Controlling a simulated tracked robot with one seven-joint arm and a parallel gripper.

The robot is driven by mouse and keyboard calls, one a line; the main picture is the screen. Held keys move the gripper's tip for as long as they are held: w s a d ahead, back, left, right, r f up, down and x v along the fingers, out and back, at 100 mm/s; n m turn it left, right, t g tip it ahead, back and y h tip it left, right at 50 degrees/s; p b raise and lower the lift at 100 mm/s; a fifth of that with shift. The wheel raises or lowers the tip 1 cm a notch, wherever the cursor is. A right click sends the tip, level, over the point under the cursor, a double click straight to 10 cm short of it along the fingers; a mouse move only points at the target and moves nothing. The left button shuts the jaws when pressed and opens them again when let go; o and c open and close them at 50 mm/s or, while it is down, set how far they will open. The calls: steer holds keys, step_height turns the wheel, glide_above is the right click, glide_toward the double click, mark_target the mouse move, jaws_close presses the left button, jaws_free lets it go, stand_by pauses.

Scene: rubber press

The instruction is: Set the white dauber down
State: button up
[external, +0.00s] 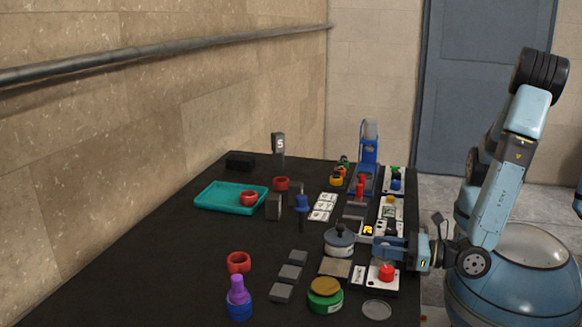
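My gripper (384,249) is low over the right side of the black table (150,262), pointing left. It is just right of a grey lidded pot (339,240) and behind a red-knobbed white plate. The fingers are small and dark in this view, so I cannot tell how far apart they are or whether they hold anything. I cannot clearly make out a white dauber; it may be hidden by the gripper or too small to tell.
A green pot with a yellow lid (325,292), a purple-topped bottle (238,293) and a red ring (238,262) stand in front. A teal tray (207,201) and a blue press (369,160) are farther back. The left front of the table is clear.

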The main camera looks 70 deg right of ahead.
steer(key=o, duration=0.4)
steer(key=shift+r, duration=0.1)
steer(key=s, duration=1.2)
